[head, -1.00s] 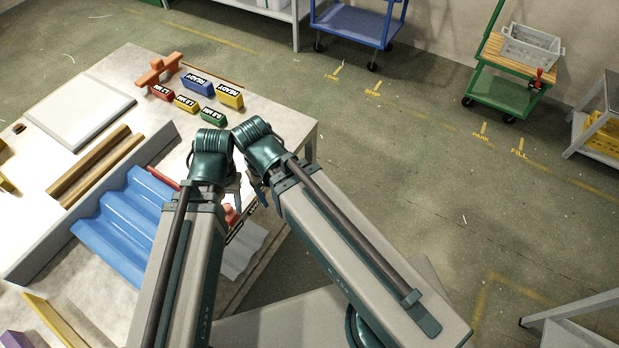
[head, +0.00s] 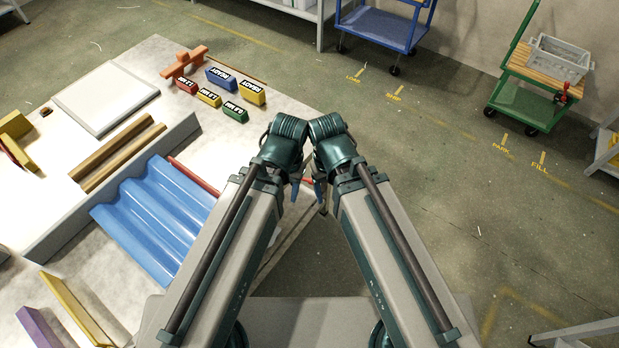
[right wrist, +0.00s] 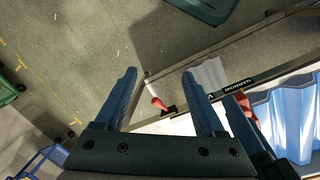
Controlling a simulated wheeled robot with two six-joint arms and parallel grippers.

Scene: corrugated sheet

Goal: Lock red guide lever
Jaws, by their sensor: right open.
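A small red lever (right wrist: 158,103) on a dark base shows in the right wrist view, by a frame corner near the label bar. It lies in the gap between my right gripper's fingers, apart from them in the picture. Another red piece (right wrist: 247,110) is partly hidden behind the right-hand finger. My right gripper (right wrist: 160,75) is open and empty. In the head view both wrists are close together at the table's right edge, and a little red (head: 308,180) shows between them. My left gripper (head: 294,194) is mostly hidden behind its wrist; its jaw state is unclear.
A blue corrugated sheet (head: 155,215) lies on the table, with a red rod (head: 193,175) along its edge. Labelled coloured blocks (head: 220,80) and an orange piece (head: 184,63) stand at the back. The floor to the right is open, with a green cart (head: 525,100) beyond.

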